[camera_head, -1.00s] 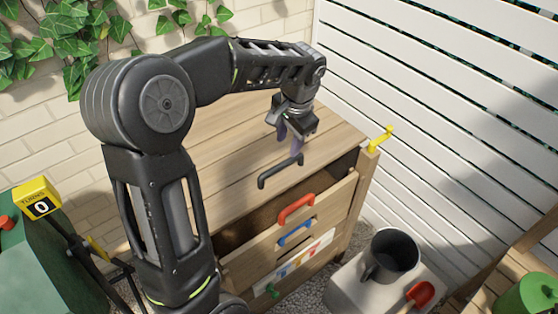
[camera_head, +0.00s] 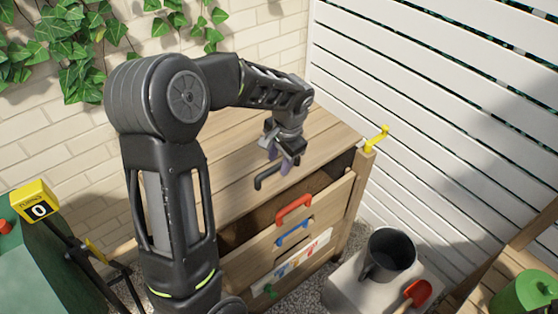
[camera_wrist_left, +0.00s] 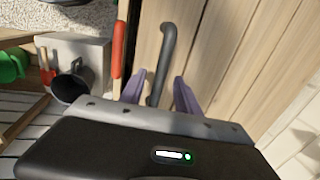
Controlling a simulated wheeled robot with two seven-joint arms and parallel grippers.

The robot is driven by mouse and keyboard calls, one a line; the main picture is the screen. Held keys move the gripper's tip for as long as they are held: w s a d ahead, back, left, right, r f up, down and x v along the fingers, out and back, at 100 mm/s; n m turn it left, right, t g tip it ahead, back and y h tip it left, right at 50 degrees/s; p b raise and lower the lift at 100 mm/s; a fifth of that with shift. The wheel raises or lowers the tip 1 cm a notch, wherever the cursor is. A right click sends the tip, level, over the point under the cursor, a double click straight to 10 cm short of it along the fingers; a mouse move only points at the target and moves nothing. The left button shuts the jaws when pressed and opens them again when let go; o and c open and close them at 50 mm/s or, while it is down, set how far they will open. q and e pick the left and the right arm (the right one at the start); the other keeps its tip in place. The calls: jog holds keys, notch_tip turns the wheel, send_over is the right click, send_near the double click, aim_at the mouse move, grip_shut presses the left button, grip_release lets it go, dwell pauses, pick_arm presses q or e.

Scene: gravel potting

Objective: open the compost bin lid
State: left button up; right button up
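The compost bin is a wooden box against the brick wall, and its plank lid (camera_head: 240,165) lies down flat over the top. A dark bar handle (camera_head: 264,181) stands at the lid's front edge. My left gripper (camera_head: 279,165) points down at this handle. In the left wrist view, the handle (camera_wrist_left: 164,60) runs between the two purple fingers (camera_wrist_left: 159,92), which are spread with a gap on each side. My left gripper is open, and its fingertips reach down around the bar. My right gripper is not in view.
Below the lid, the bin's front carries a red handle (camera_head: 294,206) and a blue handle (camera_head: 292,234). A yellow latch-like piece (camera_head: 376,138) sticks up at the right corner. A dark mug (camera_head: 391,254) and a red scoop (camera_head: 417,293) stand on a pale block.

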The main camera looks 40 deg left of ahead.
pick_arm(q)
jog(key=shift+a+f, duration=0.1)
jog(key=shift+f, duration=0.3)
jog(key=shift+c, duration=0.5)
grip_shut()
dwell(0.7)
